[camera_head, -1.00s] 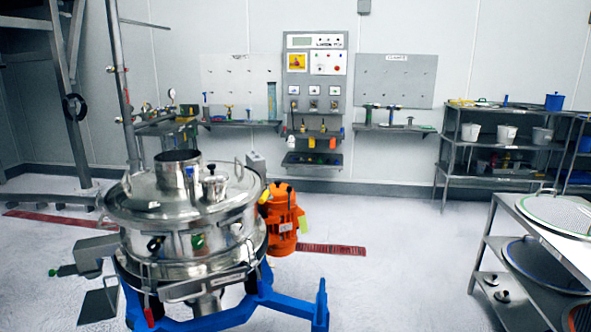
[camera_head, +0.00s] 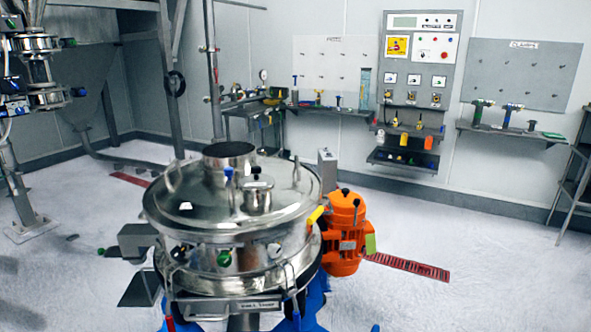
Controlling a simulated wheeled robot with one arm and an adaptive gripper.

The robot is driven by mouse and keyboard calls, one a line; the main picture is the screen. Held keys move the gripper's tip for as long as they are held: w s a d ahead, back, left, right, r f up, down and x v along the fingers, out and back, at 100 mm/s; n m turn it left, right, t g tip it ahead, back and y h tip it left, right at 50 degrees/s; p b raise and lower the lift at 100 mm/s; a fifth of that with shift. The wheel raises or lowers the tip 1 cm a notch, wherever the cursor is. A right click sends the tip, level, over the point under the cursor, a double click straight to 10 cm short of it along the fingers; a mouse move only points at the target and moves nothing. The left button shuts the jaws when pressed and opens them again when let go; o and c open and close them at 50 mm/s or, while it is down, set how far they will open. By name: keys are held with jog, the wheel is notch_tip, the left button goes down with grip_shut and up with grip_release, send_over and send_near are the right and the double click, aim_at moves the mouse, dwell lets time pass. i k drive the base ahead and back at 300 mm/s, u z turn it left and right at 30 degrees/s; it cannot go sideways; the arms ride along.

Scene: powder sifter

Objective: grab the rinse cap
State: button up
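My gripper is not in view. A shiny steel sifter (camera_head: 200,262) stands in the centre foreground on a blue base (camera_head: 313,300). On its domed lid (camera_head: 180,215) are an open-looking wide pipe neck (camera_head: 229,156) and a smaller capped port (camera_head: 257,197) with a dark knob on top. I cannot tell whether this small cap is the rinse cap; no cap is readably labelled so. Small blue and yellow handles show near the lid.
An orange motor (camera_head: 344,240) stands right of the sifter. A grey control panel (camera_head: 420,75), wall shelves with tools (camera_head: 515,133) and a steel bench (camera_head: 240,112) line the back wall. Pipework and a steel frame (camera_head: 30,150) stand at left. White floor is open at right.

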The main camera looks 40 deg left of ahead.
aim_at(257, 181)
jog(key=i, duration=2.65)
jog(key=u, duration=4.4)
jog(key=i, duration=0.5)
jog(key=z, duration=0.05)
